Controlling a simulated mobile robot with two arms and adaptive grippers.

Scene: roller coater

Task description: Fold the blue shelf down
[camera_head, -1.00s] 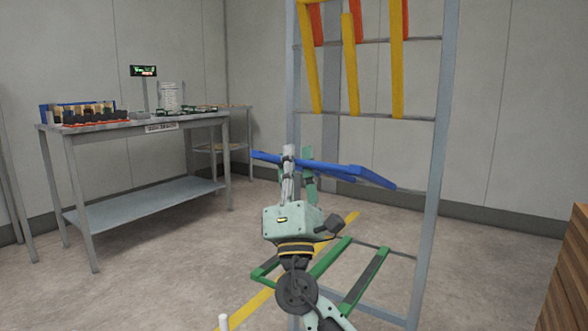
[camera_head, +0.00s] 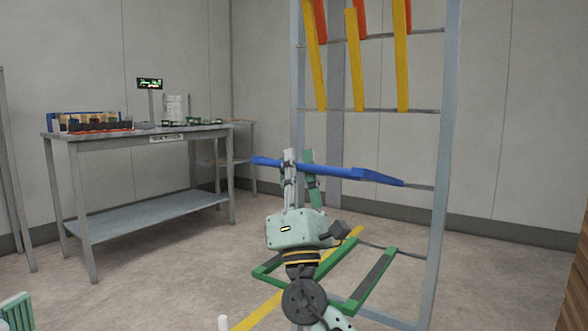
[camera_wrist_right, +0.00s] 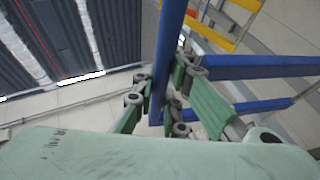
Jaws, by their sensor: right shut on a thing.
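The blue shelf (camera_head: 340,172) is a frame of blue bars on the grey rack, below the yellow shelves. In the head view it shows nearly edge-on, close to level. My right gripper (camera_head: 299,163) is shut on its front bar, near the left end, with one finger on each side. In the right wrist view the blue bar (camera_wrist_right: 170,55) runs between the green finger pads of the gripper (camera_wrist_right: 158,95), and side bars lead off to the right. A pale green ribbed piece of my left gripper (camera_head: 15,312) shows at the lower left corner; its jaws are mostly out of frame.
The grey rack (camera_head: 440,180) also carries raised yellow shelves (camera_head: 355,60) with red ones behind, and a lowered green shelf (camera_head: 375,280) beneath the blue one. A grey workbench (camera_head: 140,135) stands at the left. A brown wooden object (camera_head: 576,285) is at the right edge.

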